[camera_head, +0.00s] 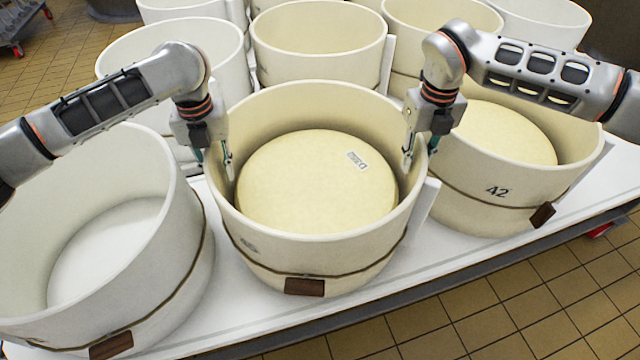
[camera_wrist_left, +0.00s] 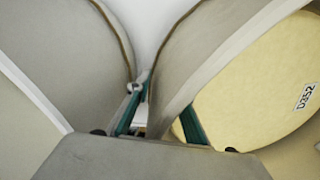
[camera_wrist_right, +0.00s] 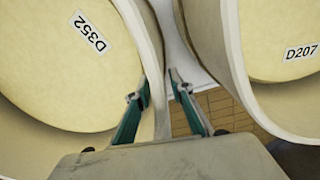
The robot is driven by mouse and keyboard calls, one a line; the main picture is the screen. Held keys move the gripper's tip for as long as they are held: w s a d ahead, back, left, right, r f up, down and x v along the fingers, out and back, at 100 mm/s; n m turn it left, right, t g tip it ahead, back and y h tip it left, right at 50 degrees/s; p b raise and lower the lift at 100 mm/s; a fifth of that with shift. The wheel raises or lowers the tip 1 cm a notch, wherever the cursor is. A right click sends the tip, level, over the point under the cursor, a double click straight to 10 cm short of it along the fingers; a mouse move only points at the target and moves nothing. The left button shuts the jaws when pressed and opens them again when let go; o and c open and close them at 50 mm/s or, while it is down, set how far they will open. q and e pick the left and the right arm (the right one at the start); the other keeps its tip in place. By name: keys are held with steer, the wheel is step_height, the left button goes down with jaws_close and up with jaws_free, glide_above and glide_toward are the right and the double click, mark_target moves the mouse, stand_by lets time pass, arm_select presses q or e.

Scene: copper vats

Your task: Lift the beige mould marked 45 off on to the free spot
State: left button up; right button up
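The beige mould marked 45 (camera_head: 290,255) stands on the white table in the middle of the head view, with a yellow cheese (camera_head: 300,190) inside. The cheese's label reads D352 in both wrist views. My left gripper (camera_head: 213,160) is at the mould's left rim, fingers pointing down, one inside the wall and one outside. In the left wrist view (camera_wrist_left: 160,110) the fingers stand apart around the wall. My right gripper (camera_head: 420,150) likewise straddles the right rim; the right wrist view (camera_wrist_right: 158,90) shows a gap between fingers and wall. I cannot make out a free spot.
A white mould (camera_head: 185,265) stands close on the left, seemingly empty. A beige mould marked 42 (camera_head: 480,190) with cheese stands close on the right. Several more moulds stand behind. The white table (camera_head: 235,310) has a narrow bare strip in front, with tiled floor beyond.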

arm_select(q)
jaws_close()
arm_select(e)
jaws_close()
arm_select(q)
steer(key=shift+r, duration=0.1)
arm_select(e)
steer(key=shift+r, duration=0.1)
